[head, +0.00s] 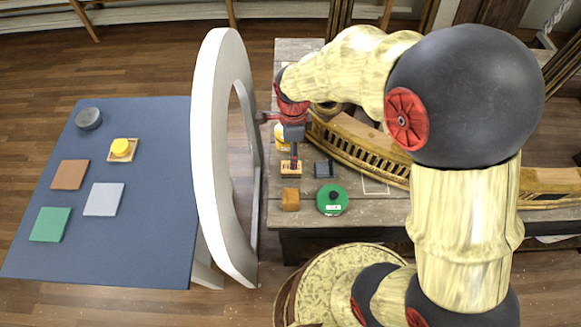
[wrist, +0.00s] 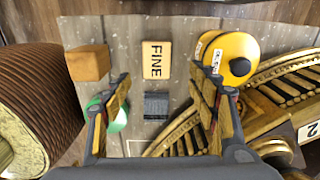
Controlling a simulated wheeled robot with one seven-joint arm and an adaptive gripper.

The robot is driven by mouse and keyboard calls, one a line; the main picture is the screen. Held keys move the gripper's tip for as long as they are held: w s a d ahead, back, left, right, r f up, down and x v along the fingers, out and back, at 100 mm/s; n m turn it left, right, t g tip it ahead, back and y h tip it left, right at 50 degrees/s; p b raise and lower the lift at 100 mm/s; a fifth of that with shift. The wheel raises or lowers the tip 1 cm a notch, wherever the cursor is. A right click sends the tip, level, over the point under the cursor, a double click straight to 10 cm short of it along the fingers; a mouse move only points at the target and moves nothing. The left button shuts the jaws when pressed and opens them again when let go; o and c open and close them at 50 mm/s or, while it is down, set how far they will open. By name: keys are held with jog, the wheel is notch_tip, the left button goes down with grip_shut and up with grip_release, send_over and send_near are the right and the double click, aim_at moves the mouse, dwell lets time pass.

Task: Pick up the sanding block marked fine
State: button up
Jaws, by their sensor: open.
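The sanding block marked FINE (wrist: 156,59) is a light wooden block with black lettering, lying on the grey plank table. In the head view the block (head: 290,171) is partly hidden by my gripper. My gripper (wrist: 160,78) is open and empty, pointing down. In the wrist view its fingers stand to the left and right of the block, with the block between and slightly beyond the tips. I cannot tell the exact height left above it.
A dark grey block (wrist: 156,105), a wooden cube (wrist: 88,63), a green round tin (head: 332,200) and yellow round containers (wrist: 232,55) stand nearby. A gilt curved rail (head: 350,142) lies right. A white oval frame (head: 208,150) separates a blue table (head: 150,240).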

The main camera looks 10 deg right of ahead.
jog(key=shift+a+f+m, duration=0.1)
jog(key=shift+f+m, duration=0.2)
jog(key=shift+f, duration=1.2)
jog(key=shift+s+a+f+b, duration=0.1)
jog(key=shift+f+b, duration=0.4)
jog(key=shift+f, duration=1)
jog(key=shift+s+a+f+b, duration=0.1)
jog(key=shift+f+b, duration=0.35)
jog(key=shift+f, duration=1.05)
jog(key=shift+d, duration=0.1)
jog(key=shift+c, duration=0.9)
jog(key=c, duration=1.1)
jog(key=shift+o, duration=0.2)
jog(key=shift+r, duration=0.15)
